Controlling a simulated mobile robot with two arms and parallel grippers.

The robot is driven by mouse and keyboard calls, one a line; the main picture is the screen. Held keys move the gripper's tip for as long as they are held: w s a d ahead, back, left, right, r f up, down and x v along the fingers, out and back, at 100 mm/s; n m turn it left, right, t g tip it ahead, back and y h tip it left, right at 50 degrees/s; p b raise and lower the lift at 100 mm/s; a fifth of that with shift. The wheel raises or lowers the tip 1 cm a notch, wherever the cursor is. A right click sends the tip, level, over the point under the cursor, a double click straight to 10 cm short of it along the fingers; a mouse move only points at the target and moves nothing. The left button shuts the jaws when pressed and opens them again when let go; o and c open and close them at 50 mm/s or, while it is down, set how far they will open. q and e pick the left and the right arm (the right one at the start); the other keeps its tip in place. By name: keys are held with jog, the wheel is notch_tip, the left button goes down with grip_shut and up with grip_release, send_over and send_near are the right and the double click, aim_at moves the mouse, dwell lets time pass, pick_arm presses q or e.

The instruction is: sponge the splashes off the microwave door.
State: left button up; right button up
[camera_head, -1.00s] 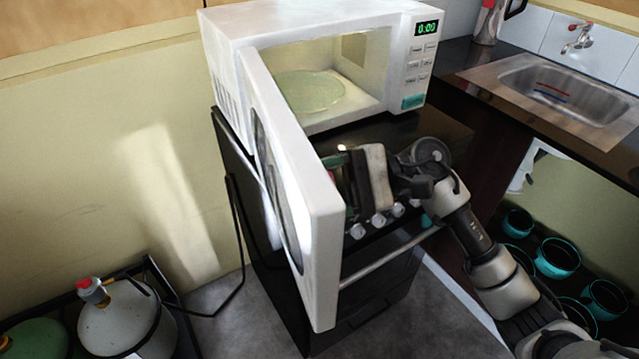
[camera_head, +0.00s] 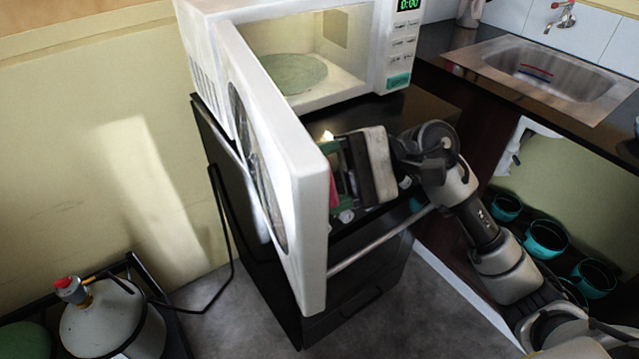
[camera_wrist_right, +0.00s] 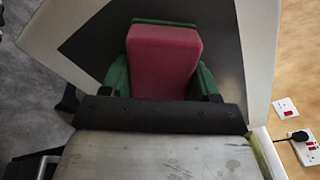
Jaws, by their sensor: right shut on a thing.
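The white microwave (camera_head: 385,50) has its door (camera_head: 312,240) swung wide open toward me. My right gripper (camera_head: 341,178) is on the inner side of the door, shut on a reddish-pink sponge (camera_head: 334,188). The door's edge partly hides the sponge in the head view. In the right wrist view the sponge (camera_wrist_right: 163,60) sits between green fingers, in front of the door's dark window (camera_wrist_right: 95,45) and pale frame. I cannot tell whether it touches the door. No splashes can be made out. My left gripper is not in view.
The microwave stands on a black cooker (camera_head: 245,215) with a front rail (camera_head: 380,240). A sink (camera_head: 545,75) is set in the counter at right, with teal pots (camera_head: 545,238) below. A gas cylinder (camera_head: 112,320) stands at lower left. Wall sockets (camera_wrist_right: 305,148) show in the wrist view.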

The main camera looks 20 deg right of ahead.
jog(key=shift+w+a+f+b, duration=0.1)
jog(key=shift+w+a+b, duration=0.1)
jog(key=shift+w+b, duration=0.85)
jog(key=shift+w+a, duration=0.1)
jog(key=shift+w, duration=0.75)
